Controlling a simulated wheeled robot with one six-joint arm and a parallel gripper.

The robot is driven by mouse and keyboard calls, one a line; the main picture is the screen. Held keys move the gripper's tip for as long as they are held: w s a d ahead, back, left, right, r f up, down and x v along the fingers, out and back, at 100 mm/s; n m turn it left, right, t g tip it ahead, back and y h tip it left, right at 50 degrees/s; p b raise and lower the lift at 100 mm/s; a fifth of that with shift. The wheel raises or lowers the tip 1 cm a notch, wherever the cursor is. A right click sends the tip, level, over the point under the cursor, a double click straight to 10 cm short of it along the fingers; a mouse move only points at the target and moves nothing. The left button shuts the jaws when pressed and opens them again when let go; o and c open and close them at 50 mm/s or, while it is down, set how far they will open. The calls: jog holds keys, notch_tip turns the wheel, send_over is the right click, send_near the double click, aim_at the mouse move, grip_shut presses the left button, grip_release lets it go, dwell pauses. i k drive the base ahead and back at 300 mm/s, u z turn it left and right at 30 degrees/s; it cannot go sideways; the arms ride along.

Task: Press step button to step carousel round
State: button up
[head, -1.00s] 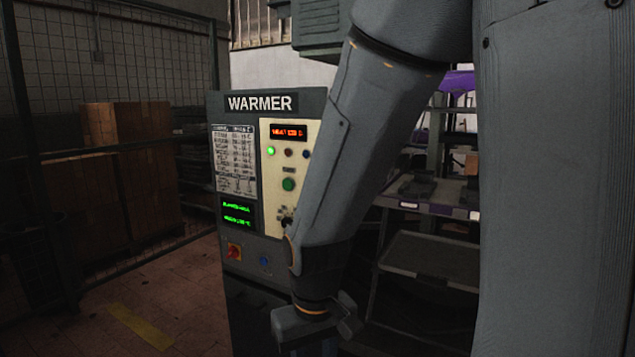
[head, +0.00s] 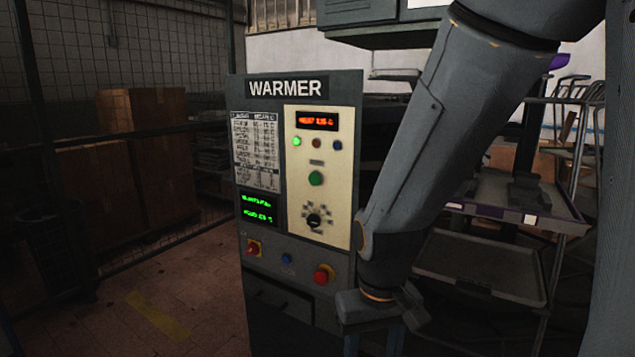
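The grey WARMER cabinet (head: 260,160) stands in the middle of the head view, with a cream control panel. A green button (head: 316,178) sits mid-panel above a black rotary knob (head: 314,221). Below are a small blue button (head: 287,259), a red mushroom button (head: 323,274) and a red-and-yellow switch (head: 254,248). I cannot read which control is the step button, and I cannot make out a carousel. My gripper (head: 383,311) hangs low, just right of the red button in the picture. Its fingertips are not clear, and no contact with any button shows.
A shelf rack with grey trays (head: 485,262) stands right, partly behind my arm. Large brown boxes (head: 150,155) stand behind a dark mesh fence at left. The tiled floor left of the cabinet is open, with a yellow stripe (head: 158,317).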

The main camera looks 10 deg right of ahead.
aim_at(315, 180)
jog(key=u, duration=1.75)
jog(key=i, duration=1.9)
jog(key=z, duration=3.25)
